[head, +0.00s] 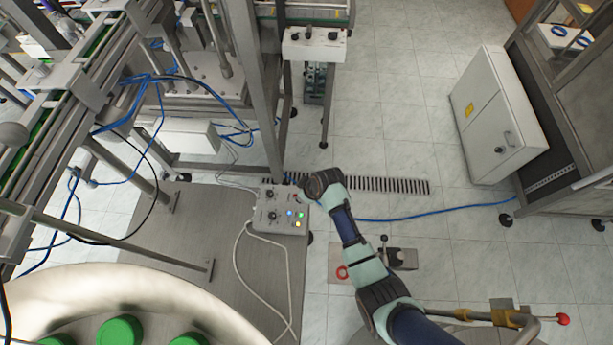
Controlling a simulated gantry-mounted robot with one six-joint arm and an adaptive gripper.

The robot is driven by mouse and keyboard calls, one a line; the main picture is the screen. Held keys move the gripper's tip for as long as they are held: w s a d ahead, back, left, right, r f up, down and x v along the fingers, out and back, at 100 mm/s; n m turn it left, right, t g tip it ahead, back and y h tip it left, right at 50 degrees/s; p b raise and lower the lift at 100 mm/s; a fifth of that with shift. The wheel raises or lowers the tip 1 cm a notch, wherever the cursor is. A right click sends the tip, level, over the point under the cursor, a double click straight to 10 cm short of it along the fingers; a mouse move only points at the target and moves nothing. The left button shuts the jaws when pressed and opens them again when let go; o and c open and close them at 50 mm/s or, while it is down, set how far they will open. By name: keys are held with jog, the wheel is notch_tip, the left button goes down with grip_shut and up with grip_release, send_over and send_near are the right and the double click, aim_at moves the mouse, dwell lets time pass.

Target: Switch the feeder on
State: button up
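The feeder's bowl (75,283) is the large pale round rim at the bottom left, with several green caps (120,330) inside. A grey control box (262,225) sits at the right edge of the steel table. Its face has black knobs (272,214) and small blue, green and yellow lights or buttons (298,223) that look lit. My arm reaches in from the bottom right. My gripper (303,192) is at the upper right corner of the box, its fingers mostly hidden by the wrist. I cannot tell whether it touches the box.
The steel table (205,215) is mostly bare beside the box, with a white cable (245,272) over it. A second control box (315,44) stands on a post above. A metal frame post (262,95) rises behind my gripper. A white cabinet (497,112) stands right. Tiled floor lies between.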

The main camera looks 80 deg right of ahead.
jog(key=v, duration=0.8)
jog(key=shift+s+r, duration=0.15)
jog(key=shift+r, duration=0.15)
